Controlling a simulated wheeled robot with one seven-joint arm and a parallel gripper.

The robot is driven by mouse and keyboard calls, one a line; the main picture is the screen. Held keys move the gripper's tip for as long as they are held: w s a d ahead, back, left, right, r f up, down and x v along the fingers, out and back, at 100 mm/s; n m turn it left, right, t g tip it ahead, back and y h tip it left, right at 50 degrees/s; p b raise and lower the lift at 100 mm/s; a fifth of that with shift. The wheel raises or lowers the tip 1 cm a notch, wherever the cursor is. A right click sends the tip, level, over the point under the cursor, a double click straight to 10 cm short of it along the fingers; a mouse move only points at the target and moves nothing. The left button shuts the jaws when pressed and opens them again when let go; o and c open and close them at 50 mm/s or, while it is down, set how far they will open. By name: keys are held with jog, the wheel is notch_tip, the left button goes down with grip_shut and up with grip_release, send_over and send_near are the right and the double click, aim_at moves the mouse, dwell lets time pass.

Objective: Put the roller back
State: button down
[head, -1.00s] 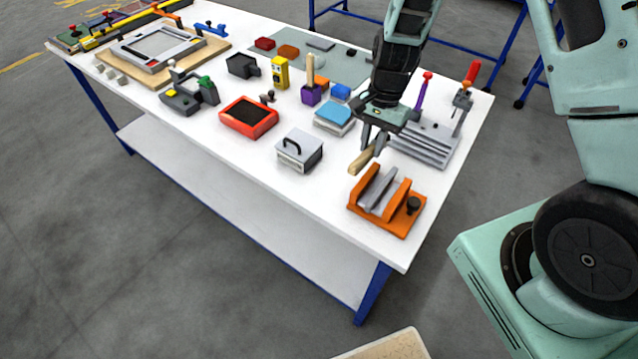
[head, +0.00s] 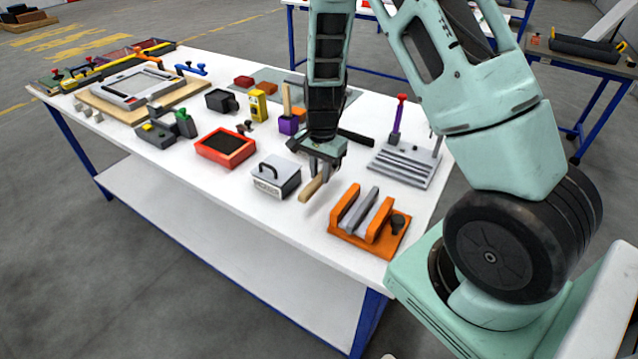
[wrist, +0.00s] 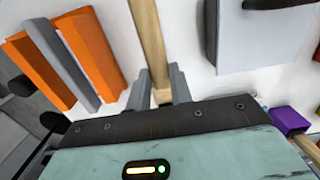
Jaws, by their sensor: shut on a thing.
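My gripper (head: 322,168) is shut on a pale wooden handle (head: 311,189), which I take for the roller's. In the wrist view the handle (wrist: 148,40) runs from between the fingers (wrist: 160,90) to the top edge. In the head view it points down to the front left, over the table between the grey box and the orange stand. I cannot tell whether it touches the table. A dark bar (head: 357,138) shows beside the gripper; whether it belongs to the held roller is unclear. The roller's other end is hidden.
The orange stand (head: 382,238) with a grey bar is right of the gripper. The handled grey box (head: 268,183) is left. A ridged grey block (head: 408,168) stands behind right, with a purple-handled tool (head: 397,118). A red tray (head: 225,146) lies farther left.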

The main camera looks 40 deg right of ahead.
aim_at(321, 175)
jog(key=shift+f, duration=2)
jog(key=shift+f, duration=0.15)
jog(key=c, duration=1.3)
grip_release()
jog(key=shift+o, duration=0.2)
